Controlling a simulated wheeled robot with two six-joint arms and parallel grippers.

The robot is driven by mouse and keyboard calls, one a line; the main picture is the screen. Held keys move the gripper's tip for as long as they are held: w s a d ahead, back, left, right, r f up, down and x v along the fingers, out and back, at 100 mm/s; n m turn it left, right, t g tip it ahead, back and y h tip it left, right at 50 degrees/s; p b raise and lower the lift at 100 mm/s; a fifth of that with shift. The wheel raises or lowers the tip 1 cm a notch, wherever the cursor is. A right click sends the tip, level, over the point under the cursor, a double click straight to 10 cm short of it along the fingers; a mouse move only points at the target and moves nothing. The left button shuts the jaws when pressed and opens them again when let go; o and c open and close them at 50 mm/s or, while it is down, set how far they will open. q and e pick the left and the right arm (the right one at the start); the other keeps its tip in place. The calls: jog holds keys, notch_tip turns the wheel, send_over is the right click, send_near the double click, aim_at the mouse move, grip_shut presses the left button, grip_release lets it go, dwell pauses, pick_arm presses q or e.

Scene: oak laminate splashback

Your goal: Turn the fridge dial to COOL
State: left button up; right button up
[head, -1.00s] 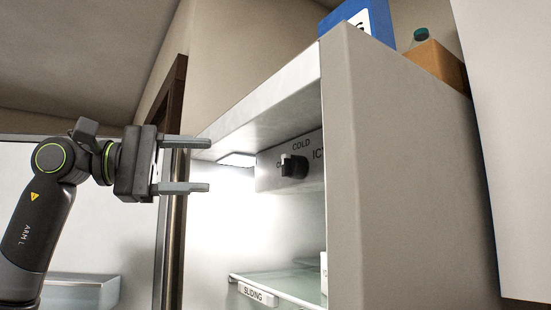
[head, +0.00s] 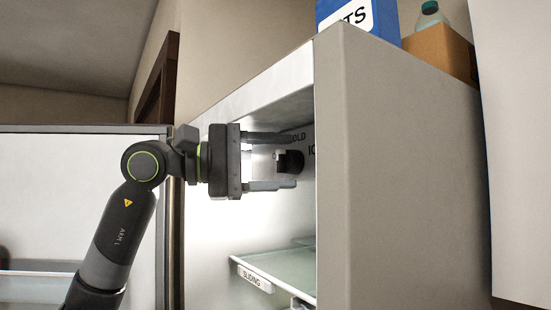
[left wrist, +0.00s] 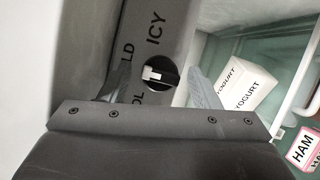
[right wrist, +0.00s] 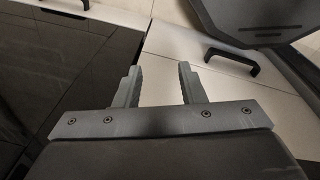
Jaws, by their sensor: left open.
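The fridge dial (head: 290,161) is a black round knob on a grey panel high inside the open fridge. It also shows in the left wrist view (left wrist: 164,76), with a white pointer aimed left, toward the side with the partly hidden COLD label; I cannot tell the exact setting. ICY reads clearly; the COOL label is mostly hidden by a finger. My left gripper (head: 296,162) is open, its fingers on either side of the dial with gaps showing in the wrist view. My right gripper (right wrist: 160,82) is open and empty, away from the fridge.
A glass shelf (head: 285,268) with a SLIDING label lies below the dial. Yogurt boxes (left wrist: 243,86) and a ham pack (left wrist: 301,148) show lower inside. The fridge side wall (head: 385,180) stands close right. Cabinet handles (right wrist: 233,62) are near my right gripper.

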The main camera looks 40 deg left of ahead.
pick_arm(q)
jog(key=shift+a, duration=0.15)
jog(key=c, duration=0.8)
jog(key=shift+c, duration=0.9)
